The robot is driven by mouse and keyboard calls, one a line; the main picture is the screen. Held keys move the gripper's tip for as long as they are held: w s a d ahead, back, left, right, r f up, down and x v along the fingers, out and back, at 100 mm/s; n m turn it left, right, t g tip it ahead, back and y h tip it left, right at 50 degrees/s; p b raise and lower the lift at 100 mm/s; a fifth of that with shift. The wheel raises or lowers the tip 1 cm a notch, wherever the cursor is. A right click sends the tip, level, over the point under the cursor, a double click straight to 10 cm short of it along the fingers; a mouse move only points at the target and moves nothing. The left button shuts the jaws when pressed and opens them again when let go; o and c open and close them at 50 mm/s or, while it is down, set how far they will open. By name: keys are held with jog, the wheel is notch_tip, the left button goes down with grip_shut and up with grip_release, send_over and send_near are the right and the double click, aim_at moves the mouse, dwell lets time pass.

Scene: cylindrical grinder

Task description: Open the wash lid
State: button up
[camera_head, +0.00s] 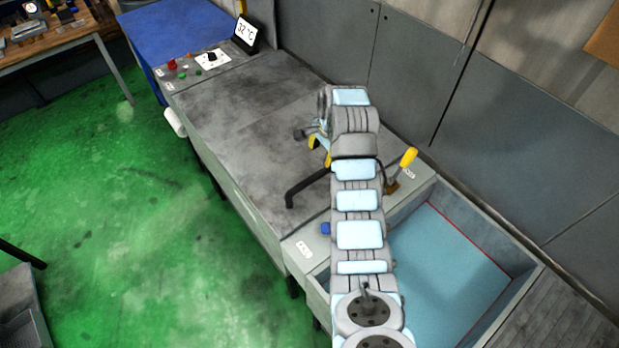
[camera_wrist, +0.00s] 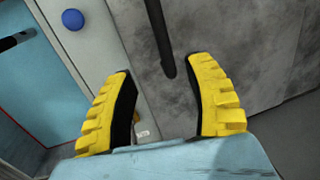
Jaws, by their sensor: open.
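The wash lid (camera_head: 245,110) is a large flat grey panel on the washer, lying shut. Its black bar handle (camera_head: 305,188) sits near the front right edge, partly hidden by my arm. My gripper (camera_head: 320,150) is above the lid, mostly hidden by my arm. In the wrist view my gripper (camera_wrist: 160,68) has its yellow, black-padded fingers wide apart. The end of the black handle (camera_wrist: 161,38) shows between the fingertips there, with clear space on both sides. Nothing is gripped. I cannot tell the height gap between fingers and handle. The lid (camera_wrist: 235,50) fills the right of the wrist view.
An open basin with a blue floor (camera_head: 440,270) lies right of the lid. A yellow-gripped lever (camera_head: 408,158) stands at its back edge. A blue button (camera_wrist: 73,19) is on the grey strip beside the lid. A control panel (camera_head: 210,62) and wall stand behind; green floor is clear.

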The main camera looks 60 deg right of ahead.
aim_at(315, 176)
jog(key=shift+w+d+f+p, duration=0.2)
jog(key=shift+w+f+p, duration=0.2)
jog(key=shift+f, duration=1.65)
jog(key=shift+w+d+f+p, duration=0.2)
jog(key=shift+w+f+p, duration=0.15)
jog(key=shift+f, duration=1.7)
jog(key=shift+w+d+f+p, duration=0.2)
jog(key=shift+w+f+p, duration=0.15)
jog(key=shift+f, duration=1.7)
jog(key=shift+w+d+f+b, duration=0.1)
jog(key=shift+w+f+b, duration=0.1)
jog(key=shift+f+b, duration=0.45)
jog(key=shift+w+f+b, duration=0.15)
jog(key=shift+f+b, duration=0.2)
jog(key=shift+f, duration=0.5)
jog(key=shift+c, duration=0.3)
jog(key=shift+f, duration=0.1)
grip_shut()
